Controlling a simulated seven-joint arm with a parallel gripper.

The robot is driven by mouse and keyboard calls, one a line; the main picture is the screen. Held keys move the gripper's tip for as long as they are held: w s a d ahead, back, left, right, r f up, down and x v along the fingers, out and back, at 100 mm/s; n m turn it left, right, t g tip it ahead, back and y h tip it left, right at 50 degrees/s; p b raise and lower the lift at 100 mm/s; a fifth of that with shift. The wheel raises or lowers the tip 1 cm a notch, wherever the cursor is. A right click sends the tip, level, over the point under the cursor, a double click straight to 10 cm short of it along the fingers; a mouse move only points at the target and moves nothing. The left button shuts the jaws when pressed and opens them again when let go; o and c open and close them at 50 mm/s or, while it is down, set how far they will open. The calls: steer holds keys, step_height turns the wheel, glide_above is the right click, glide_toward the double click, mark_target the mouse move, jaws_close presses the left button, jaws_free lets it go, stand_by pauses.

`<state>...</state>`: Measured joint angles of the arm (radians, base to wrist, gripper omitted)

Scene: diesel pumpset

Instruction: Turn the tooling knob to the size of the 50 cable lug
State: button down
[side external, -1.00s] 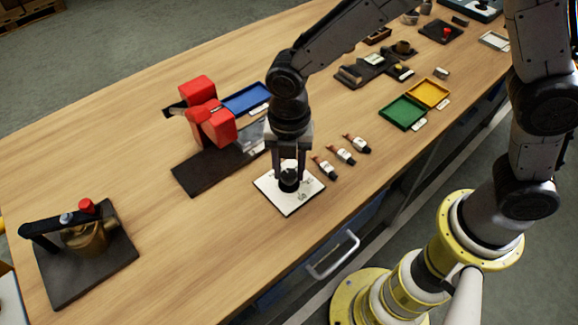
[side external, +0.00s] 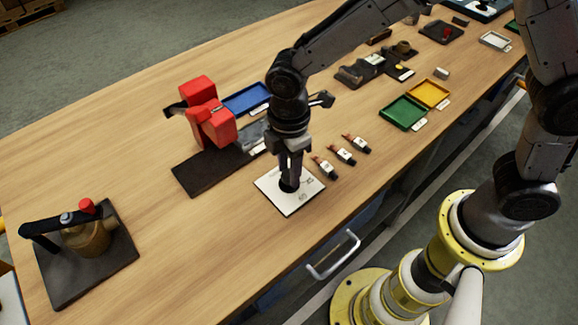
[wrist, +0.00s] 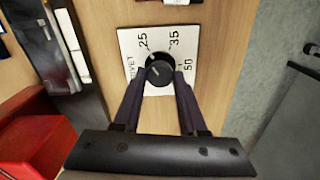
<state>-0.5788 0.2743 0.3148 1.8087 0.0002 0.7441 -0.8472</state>
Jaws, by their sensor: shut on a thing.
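The tooling knob (wrist: 157,74) is a round black dial in the middle of a white square plate (wrist: 128,42). The plate also shows in the side view (side external: 295,207), flat on the bench. In the wrist view the plate carries 25, 35 and 50 marks around the knob, with 50 at the right, plus lettering at the left. A small light mark shows on the knob; its exact heading is hard to tell. My gripper (wrist: 159,78) is shut on the knob, one finger on each side. Several cable lugs with red parts, including this lug (side external: 342,154), lie right of the plate.
A red tool (side external: 208,112) stands on a dark base (side external: 205,174) left of the plate. Blue (side external: 247,97), green (side external: 403,112) and yellow (side external: 428,93) trays lie further back. A brass pump (side external: 88,238) sits at the left. Bench in front of the plate is clear.

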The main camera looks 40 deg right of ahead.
steer(key=m, duration=0.5)
steer(key=shift+r+m, duration=0.1)
steer(key=shift+m, duration=0.2)
steer(key=m, duration=1.2)
steer(key=shift+m, duration=0.4)
steer(key=m, duration=0.5)
steer(key=shift+m, duration=0.3)
steer(key=shift+w, duration=0.1)
steer(key=shift+c, duration=2.2)
jaws_free()
